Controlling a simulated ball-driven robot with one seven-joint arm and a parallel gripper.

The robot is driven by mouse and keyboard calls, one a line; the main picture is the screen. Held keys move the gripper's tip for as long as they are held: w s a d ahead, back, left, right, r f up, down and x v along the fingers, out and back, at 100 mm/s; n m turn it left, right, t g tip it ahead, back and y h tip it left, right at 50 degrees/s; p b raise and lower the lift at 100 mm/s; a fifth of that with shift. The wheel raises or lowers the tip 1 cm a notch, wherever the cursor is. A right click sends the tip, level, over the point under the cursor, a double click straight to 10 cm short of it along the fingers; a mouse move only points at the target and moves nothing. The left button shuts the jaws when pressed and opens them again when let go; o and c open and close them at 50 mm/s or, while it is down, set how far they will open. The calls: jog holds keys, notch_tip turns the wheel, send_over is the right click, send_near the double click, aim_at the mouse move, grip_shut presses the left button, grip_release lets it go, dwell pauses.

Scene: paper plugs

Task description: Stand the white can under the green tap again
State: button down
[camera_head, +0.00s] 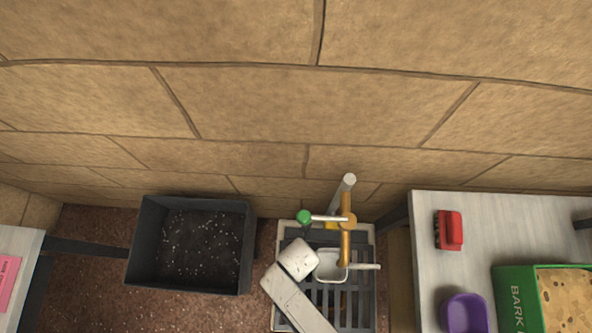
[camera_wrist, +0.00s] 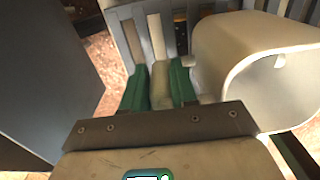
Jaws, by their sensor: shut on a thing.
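The white can (camera_head: 322,273) is at the grey slatted grate, its open mouth facing up in the head view. It also fills the right of the wrist view (camera_wrist: 225,48). The brass tap (camera_head: 346,240) with its green knob (camera_head: 304,216) is above; its spout end overlaps the can's right side in the head view. My gripper (camera_wrist: 161,85) has green fingers shut on a pale piece at the can's side, seemingly its handle. In the head view my wrist hides the can's left side and the fingers. I cannot tell whether the can's base touches the grate.
The slatted grate (camera_head: 367,300) lies below the tap. A dark bin of black soil (camera_head: 133,245) stands to the left. A right-hand table (camera_head: 430,275) carries a red object (camera_head: 449,230), a purple pot (camera_head: 465,314) and a green bark box (camera_head: 515,300). The stone wall rises behind.

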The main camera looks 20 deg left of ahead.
jog(key=shift+s+f, duration=0.1)
jog(key=shift+f, duration=1)
jog(key=shift+f, duration=0.1)
jog(key=c, duration=0.9)
grip_release()
jog(key=shift+b, duration=0.3)
notch_tip(320, 180, up, 12)
jog(key=p, duration=0.4)
